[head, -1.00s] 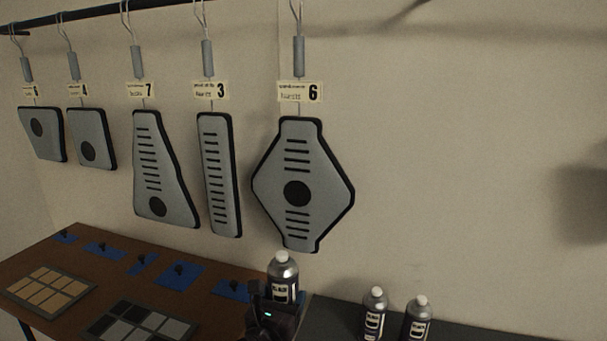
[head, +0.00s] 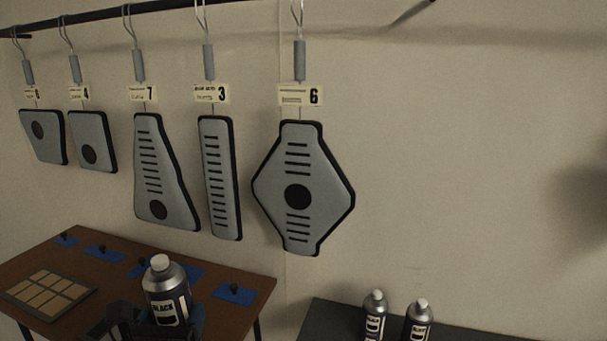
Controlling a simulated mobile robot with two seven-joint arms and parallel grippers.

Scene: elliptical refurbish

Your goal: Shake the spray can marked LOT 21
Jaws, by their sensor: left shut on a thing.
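A spray can (head: 166,291) with a silver top, white cap and a label reading "BLACK" is held upright over the brown table. My left gripper (head: 160,325) is shut on it, low in the picture. The can's lower part is hidden by the gripper. Two similar cans, one on the left (head: 374,318) and one on the right (head: 418,322), stand on the dark surface at the lower right. I cannot read LOT 21 on any of the cans. My right gripper is not in view.
The brown table (head: 225,315) bears blue patches with small dark parts and a tan swatch board (head: 48,293). Grey panels, such as the diamond-shaped one (head: 325,190), hang from a rail above. A dark bench (head: 318,318) stands right of the table, with a gap between.

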